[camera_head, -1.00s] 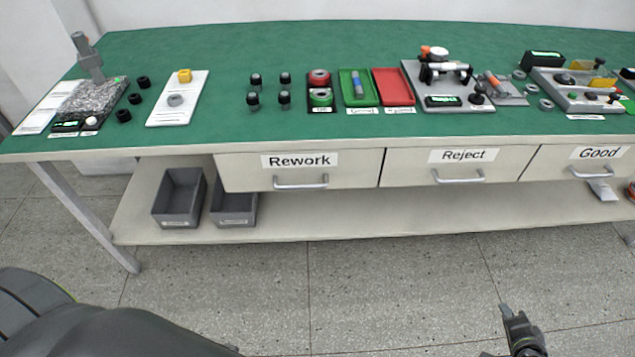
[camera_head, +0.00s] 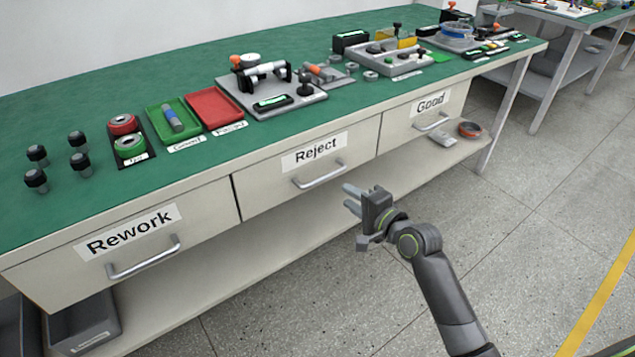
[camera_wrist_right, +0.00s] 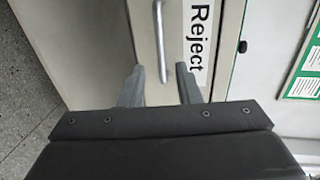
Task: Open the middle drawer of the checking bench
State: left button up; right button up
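The checking bench (camera_head: 60,218) has a green top and three drawers in a row, labelled Rework, Reject and Good. The middle drawer (camera_head: 265,200), labelled Reject, is shut, and its silver bar handle (camera_head: 320,175) faces me. My right gripper (camera_head: 350,198) is just in front of and below this handle, apart from it. In the right wrist view its two fingers (camera_wrist_right: 160,88) are spread and empty, with the handle (camera_wrist_right: 162,45) beyond them, between their lines. My left gripper is not in view.
The Rework drawer (camera_head: 95,262) and Good drawer (camera_head: 405,122) are shut. Grey bins (camera_head: 85,325) stand on the lower shelf (camera_head: 210,290). Trays and fixtures, including a red tray (camera_head: 214,108), sit on the bench top. The floor right of my arm is clear.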

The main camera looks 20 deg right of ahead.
aim_at(322, 177)
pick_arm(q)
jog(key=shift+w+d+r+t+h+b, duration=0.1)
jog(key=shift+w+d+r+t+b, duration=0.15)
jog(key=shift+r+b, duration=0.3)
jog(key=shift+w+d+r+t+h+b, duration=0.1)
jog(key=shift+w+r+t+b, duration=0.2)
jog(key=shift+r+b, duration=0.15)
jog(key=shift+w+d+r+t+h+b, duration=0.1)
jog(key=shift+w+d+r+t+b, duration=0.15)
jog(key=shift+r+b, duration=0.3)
pick_arm(e)
jog(key=shift+x, duration=6.1)
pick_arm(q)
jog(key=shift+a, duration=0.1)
pick_arm(e)
grip_shut()
